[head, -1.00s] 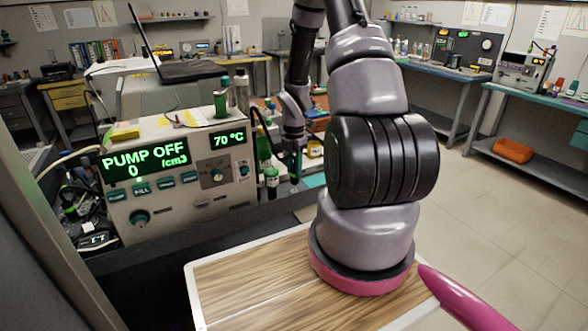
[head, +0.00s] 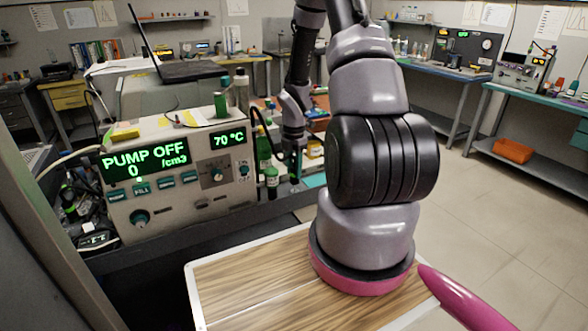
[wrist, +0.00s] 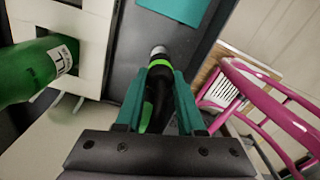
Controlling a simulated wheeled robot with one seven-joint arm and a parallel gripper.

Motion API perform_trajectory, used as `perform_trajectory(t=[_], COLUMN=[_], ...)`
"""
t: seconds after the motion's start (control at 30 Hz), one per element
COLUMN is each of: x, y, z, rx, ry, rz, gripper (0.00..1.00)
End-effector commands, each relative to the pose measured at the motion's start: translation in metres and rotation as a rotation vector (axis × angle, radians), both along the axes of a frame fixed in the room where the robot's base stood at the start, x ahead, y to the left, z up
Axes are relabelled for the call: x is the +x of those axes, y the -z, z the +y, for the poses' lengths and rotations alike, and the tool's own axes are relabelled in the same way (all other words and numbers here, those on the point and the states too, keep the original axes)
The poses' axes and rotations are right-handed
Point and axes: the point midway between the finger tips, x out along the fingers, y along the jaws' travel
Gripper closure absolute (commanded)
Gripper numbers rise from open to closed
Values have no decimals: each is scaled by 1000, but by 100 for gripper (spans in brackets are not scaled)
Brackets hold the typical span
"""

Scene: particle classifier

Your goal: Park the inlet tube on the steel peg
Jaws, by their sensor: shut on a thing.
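My gripper (wrist: 160,82), with teal fingers, is shut on the inlet tube (wrist: 158,100), a black tube with a bright green band. In the wrist view the tube lies between the fingers. A silver metal piece (wrist: 158,52) shows at its far end; I cannot tell whether this is the tube's own tip or the steel peg. In the head view my gripper (head: 293,160) is at the bench behind the instrument's right side, pointing down. The tube is hard to make out there, and I cannot pick out the peg for certain.
The pump instrument (head: 170,180) reads PUMP OFF, 0 and 70 °C. A small capped bottle (head: 271,180) stands close left of my gripper. A teal patch (wrist: 178,8) lies beyond.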

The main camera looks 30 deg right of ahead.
Motion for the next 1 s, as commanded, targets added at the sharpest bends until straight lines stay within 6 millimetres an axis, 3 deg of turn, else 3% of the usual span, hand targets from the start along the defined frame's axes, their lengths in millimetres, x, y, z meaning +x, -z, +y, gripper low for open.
perform_trajectory(t=[1.0], x=[0], y=[25], z=[0], rx=[0], ry=[0], rz=[0], gripper=[100])
